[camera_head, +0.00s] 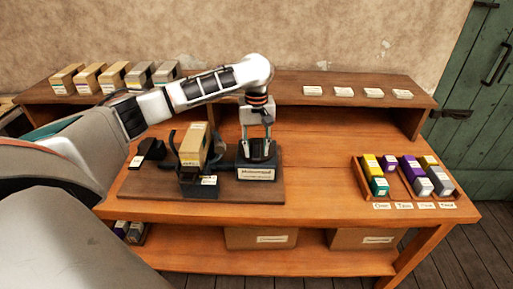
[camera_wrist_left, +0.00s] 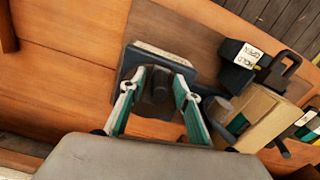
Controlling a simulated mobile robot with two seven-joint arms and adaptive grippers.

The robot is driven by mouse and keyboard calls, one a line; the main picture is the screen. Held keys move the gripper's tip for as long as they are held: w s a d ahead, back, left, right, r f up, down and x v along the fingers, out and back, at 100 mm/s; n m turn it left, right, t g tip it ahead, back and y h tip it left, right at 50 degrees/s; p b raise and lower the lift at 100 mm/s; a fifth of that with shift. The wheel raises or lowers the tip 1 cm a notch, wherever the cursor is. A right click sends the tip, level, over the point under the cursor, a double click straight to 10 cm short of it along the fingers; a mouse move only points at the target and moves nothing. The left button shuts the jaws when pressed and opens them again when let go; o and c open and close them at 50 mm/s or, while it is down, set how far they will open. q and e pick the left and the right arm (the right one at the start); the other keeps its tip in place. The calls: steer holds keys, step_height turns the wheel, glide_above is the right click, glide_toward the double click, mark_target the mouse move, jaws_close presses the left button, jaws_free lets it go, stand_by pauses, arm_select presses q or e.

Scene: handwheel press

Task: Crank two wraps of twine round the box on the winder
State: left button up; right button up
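The tan box (camera_head: 194,146) stands upright in the dark winder (camera_head: 198,187) on a brown board; no twine around it can be made out. It also shows in the wrist view (camera_wrist_left: 264,118). My left gripper (camera_head: 257,154) points down over the labelled dark housing (camera_head: 256,175), just right of the box. In the wrist view my left gripper's fingers (camera_wrist_left: 160,82) are apart, on either side of a dark upright knob (camera_wrist_left: 160,92); whether they touch it is unclear. My right gripper is in neither view.
A dark block (camera_head: 152,150) sits left of the winder; a labelled one shows in the wrist view (camera_wrist_left: 238,66). Wooden trays (camera_head: 360,181) with coloured blocks stand at the right. Several boxes (camera_head: 89,80) line the back shelf. The bench between winder and trays is clear.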

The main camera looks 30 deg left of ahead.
arm_select(q)
jaws_close()
steer(key=shift+a+m, duration=0.1)
steer(key=shift+m, duration=0.2)
